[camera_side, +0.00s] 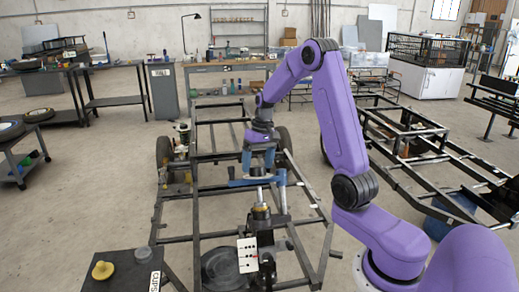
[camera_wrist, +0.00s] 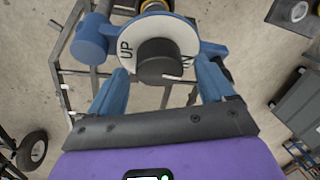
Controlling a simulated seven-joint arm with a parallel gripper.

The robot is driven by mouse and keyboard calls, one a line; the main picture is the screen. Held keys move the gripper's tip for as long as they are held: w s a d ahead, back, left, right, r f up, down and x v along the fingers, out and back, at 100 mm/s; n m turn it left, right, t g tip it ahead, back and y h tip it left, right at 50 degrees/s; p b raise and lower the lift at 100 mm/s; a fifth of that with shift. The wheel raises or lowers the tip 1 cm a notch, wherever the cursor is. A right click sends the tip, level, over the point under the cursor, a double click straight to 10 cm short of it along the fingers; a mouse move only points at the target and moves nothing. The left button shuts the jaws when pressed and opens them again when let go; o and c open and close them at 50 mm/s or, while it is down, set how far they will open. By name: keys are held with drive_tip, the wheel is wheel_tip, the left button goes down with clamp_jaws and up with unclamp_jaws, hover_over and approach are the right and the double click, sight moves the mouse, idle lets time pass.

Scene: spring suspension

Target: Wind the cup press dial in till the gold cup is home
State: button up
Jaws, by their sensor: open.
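The dial (camera_wrist: 130,38) is a pale disc with "UP" lettering and a dark round knob (camera_wrist: 157,62) at its middle, in the wrist view. It sits on the blue press frame (camera_side: 237,183). My gripper (camera_side: 258,171) is open above the press, pointing down. In the wrist view its blue fingers (camera_wrist: 161,78) stand either side of the knob; whether they touch it I cannot tell. A gold cup-like part (camera_side: 261,211) shows below the press in the side view. How deep it is seated is unclear. My gripper partly hides the dial in the side view.
A dark stand (camera_side: 128,268) marked "CUPS" holds a yellow piece (camera_side: 103,270) at front left. Black chassis rails (camera_side: 213,197) surround the work. A second frame (camera_side: 430,150) lies at right.

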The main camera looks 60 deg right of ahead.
wheel_tip(320, 180, up, 17)
drive_tip(key=d, duration=0.2)
drive_tip(key=shift+s+d, duration=0.3)
drive_tip(key=shift+d, duration=0.05)
drive_tip(key=shift+w+d+f+m+g+y, duration=0.95)
drive_tip(key=shift+w+m+g, duration=0.8)
drive_tip(key=shift+w, duration=1)
drive_tip(key=shift+h, duration=0.25)
drive_tip(key=x, duration=1.7)
drive_tip(key=shift+s+a+f, duration=0.15)
drive_tip(key=shift+f, duration=0.2)
drive_tip(key=c, duration=1.1)
drive_tip(key=shift+o, duration=0.2)
